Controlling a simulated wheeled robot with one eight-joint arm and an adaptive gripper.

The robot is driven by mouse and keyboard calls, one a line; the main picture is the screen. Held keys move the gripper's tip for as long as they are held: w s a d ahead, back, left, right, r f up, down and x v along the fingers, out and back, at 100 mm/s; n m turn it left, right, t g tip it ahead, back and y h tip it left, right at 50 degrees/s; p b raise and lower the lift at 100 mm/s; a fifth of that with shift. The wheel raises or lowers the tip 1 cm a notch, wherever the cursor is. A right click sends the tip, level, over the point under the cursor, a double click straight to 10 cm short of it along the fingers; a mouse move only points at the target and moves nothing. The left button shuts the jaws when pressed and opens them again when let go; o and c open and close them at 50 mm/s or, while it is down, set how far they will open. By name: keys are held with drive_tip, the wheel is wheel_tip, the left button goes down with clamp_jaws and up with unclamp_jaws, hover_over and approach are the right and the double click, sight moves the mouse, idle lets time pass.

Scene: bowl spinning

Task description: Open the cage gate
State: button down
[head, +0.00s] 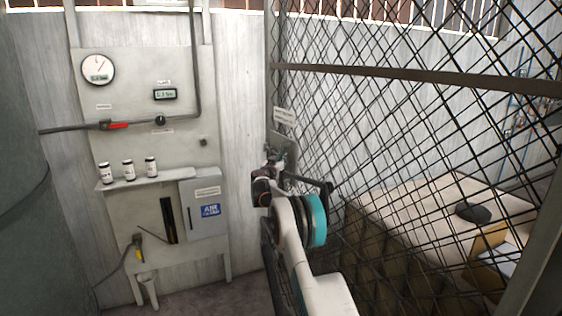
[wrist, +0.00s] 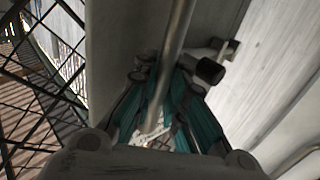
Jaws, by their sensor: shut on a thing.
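The cage gate (head: 420,80) is a dark diamond-wire mesh with a brown crossbar, filling the right half of the head view. A grey latch plate (head: 289,150) sits at its left edge, below a small white sign (head: 284,114). My gripper (head: 270,166) is at this plate and partly hides it. In the wrist view my gripper (wrist: 165,85) is shut on a round metal bar (wrist: 177,35), which runs between its teal-sided fingers. A short dark-ended bolt (wrist: 208,70) shows just right of the fingers. I cannot tell whether the gate is ajar.
Left of the gate is a panel with a gauge (head: 98,68), a red-handled valve (head: 117,126) and a shelf (head: 147,181) with three small bottles. A large grey tank (head: 22,200) stands at the far left. A covered pallet (head: 420,215) lies behind the mesh.

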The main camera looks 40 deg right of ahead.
drive_tip(key=c, duration=1.6)
unclamp_jaws()
drive_tip(key=shift+s+d+f, duration=0.15)
drive_tip(key=shift+s+d, duration=0.1)
drive_tip(key=shift+d, duration=0.1)
drive_tip(key=shift+a, duration=0.15)
drive_tip(key=shift+w+a, duration=0.1)
drive_tip(key=v, duration=1.2)
